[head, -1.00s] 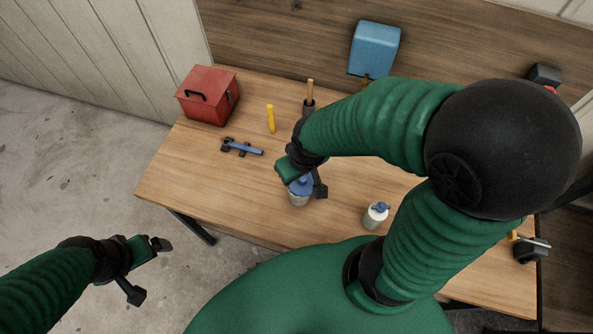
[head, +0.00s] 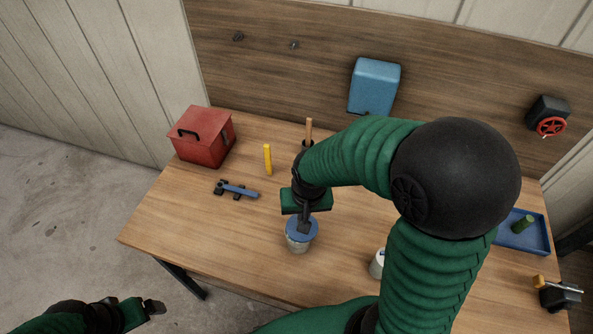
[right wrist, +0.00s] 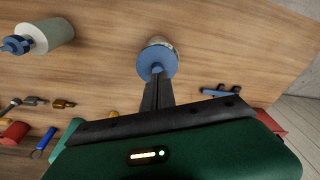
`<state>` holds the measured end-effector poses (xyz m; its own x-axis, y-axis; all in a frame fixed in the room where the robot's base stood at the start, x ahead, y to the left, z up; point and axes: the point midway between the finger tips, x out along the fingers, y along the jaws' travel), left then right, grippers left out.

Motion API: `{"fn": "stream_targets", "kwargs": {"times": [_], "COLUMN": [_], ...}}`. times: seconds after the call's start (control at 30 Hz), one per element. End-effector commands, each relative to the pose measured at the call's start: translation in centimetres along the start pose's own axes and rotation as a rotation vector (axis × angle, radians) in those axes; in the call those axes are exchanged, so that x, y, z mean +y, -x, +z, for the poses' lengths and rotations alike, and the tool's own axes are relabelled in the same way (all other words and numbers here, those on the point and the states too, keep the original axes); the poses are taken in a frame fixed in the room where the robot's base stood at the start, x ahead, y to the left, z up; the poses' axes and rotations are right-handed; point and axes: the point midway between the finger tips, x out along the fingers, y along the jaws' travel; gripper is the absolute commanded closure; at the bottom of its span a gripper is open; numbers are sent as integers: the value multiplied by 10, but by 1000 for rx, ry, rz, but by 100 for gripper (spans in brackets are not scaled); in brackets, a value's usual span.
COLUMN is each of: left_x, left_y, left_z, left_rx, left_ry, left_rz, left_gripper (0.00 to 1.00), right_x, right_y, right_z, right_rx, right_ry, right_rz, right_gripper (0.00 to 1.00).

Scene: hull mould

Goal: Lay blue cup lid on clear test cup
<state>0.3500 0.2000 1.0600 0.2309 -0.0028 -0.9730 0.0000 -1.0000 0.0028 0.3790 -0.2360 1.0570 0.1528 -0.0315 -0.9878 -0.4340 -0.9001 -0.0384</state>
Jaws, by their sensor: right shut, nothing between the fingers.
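The clear test cup (head: 298,245) stands upright on the wooden table. The blue cup lid (head: 311,231) lies over its mouth and looks about level. In the right wrist view the lid (right wrist: 150,62) covers most of the cup top, and a strip of the cup (right wrist: 158,40) shows past its edge. My right gripper (head: 303,229) points down with its fingers shut and empty, tips at the lid's middle. Whether the tips touch the lid I cannot tell.
A white bottle (head: 376,264) stands right of the cup, partly behind my arm. A blue tool (head: 238,190), a yellow stick (head: 267,160) and a red box (head: 203,138) lie to the left and back. A blue tray (head: 535,240) is at the right.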

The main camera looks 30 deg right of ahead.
Motion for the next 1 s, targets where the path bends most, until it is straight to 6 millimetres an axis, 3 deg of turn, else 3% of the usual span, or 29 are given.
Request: {"fn": "stream_targets", "kwargs": {"times": [0.03, 0.1, 0.2, 0.3, 0.47, 0.87, 1.0], "left_x": [0, 0, 0, 0, 0, 0, 0], "left_y": [11, 17, 22, 23, 23, 32, 41], "left_z": [-3, -4, -5, -5, -5, -7, -10], "left_rx": [0, 0, 0, 0, 0, -1, 0], "left_ry": [0, 0, 0, 0, 0, 0, 0], "left_rz": [0, 0, 0, 0, 0, 0, 0], "left_gripper": [9, 9, 9, 9, 9, 9, 9], "right_x": [17, 40, 68, 83, 85, 87, 69], "right_y": [4, 2, -2, -5, -18, -102, -100], "right_z": [-22, -45, -67, -76, -73, -61, -49], "right_rx": [-30, -66, -103, -117, -122, -124, -120], "right_ry": [-201, -482, -794, -954, -981, -978, -972], "right_rz": [22, 52, 88, 108, 113, 114, 110], "right_gripper": [100, 100, 100, 100, 100, 100, 100]}}
